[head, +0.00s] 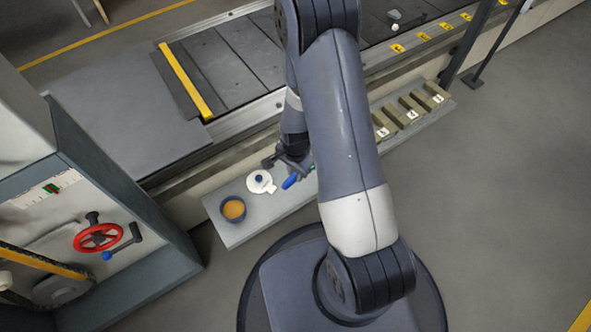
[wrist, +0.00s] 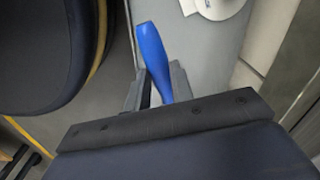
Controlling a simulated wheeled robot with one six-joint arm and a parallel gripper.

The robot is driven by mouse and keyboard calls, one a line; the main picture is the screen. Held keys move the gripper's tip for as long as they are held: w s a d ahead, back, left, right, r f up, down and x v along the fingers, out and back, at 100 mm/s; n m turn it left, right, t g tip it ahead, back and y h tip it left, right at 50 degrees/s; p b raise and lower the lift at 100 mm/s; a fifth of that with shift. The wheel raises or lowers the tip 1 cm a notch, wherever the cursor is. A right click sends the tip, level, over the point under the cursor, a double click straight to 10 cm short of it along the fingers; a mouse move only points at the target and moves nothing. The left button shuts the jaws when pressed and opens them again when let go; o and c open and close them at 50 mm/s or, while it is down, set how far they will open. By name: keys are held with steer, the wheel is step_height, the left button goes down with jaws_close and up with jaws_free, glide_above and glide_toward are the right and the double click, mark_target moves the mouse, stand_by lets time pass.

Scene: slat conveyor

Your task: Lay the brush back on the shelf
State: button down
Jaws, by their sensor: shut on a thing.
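The brush shows as a blue handle (head: 290,181) beside my gripper (head: 286,164), over the grey shelf (head: 236,236) that runs along the conveyor's near side. In the wrist view the same blue handle (wrist: 151,48) sticks out from between the two dark fingers of my gripper (wrist: 158,86), which is shut on it. The brush's head is hidden. I cannot tell whether the brush touches the shelf.
A white lidded item (head: 261,184) lies left of the gripper on the shelf, and a blue cup with tan contents (head: 233,209) stands near its left end. Several tan numbered blocks (head: 409,112) sit further right. A cabinet with a red handwheel (head: 97,238) stands at left.

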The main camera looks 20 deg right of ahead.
mark_target(295, 191)
steer(key=shift+f+b, duration=2.85)
steer(key=shift+f, duration=0.95)
steer(key=shift+f+b, duration=0.4)
steer(key=shift+f, duration=0.05)
steer(key=c, duration=1.1)
jaws_free()
steer(key=shift+c, duration=0.2)
step_height(295, 191, up, 11)
steer(key=p, duration=0.5)
steer(key=shift+f, duration=0.1)
step_height(295, 191, down, 11)
steer(key=b, duration=0.5)
steer(key=shift+r+p, duration=0.35)
steer(key=shift+r, duration=0.1)
